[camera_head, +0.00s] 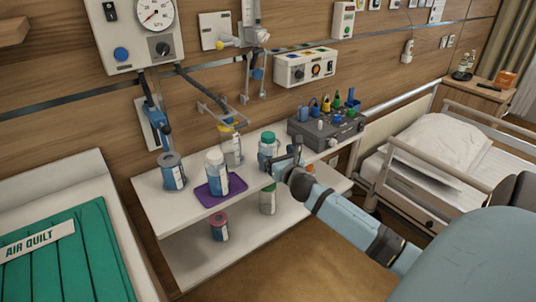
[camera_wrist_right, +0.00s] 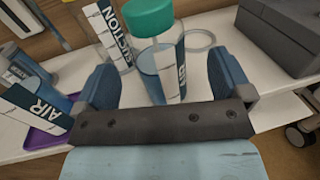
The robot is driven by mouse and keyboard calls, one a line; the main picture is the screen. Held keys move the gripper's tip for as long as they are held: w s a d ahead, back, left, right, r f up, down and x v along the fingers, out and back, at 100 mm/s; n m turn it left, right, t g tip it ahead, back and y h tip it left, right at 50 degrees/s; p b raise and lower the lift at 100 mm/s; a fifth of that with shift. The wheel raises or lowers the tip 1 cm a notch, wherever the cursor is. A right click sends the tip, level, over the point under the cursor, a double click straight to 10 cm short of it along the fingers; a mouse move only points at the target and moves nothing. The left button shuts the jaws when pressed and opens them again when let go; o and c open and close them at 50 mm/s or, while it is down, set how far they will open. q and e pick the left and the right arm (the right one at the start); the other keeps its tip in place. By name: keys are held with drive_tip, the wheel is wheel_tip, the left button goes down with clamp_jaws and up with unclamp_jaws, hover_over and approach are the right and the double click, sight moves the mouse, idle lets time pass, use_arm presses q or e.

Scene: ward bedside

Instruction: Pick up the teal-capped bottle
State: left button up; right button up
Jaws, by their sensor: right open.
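The teal-capped bottle (camera_head: 267,150) stands upright on the white upper shelf (camera_head: 160,206). In the right wrist view the teal-capped bottle (camera_wrist_right: 166,73) has a clear bluish body with a white and dark label. My right gripper (camera_head: 287,163) is at the shelf's front edge, close to the bottle on its right side. In the right wrist view my right gripper (camera_wrist_right: 163,72) is open, with one blue finger to each side of the bottle. I cannot tell whether either finger touches it. My left gripper is not in view.
A grey-blue canister (camera_head: 172,173) is further left. A SUCTION-labelled container (camera_wrist_right: 107,33) stands just behind. A grey device (camera_head: 326,132) is to the right. The lower shelf holds more bottles.

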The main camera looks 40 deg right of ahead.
drive_tip(key=x, duration=0.5)
drive_tip(key=shift+w+a+f, duration=0.15)
drive_tip(key=shift+w+f, duration=0.05)
drive_tip(key=shift+f, duration=0.1)
drive_tip(key=c, duration=1)
drive_tip(key=shift+r, duration=0.1)
drive_tip(key=shift+c, duration=0.9)
drive_tip(key=shift+r, duration=0.1)
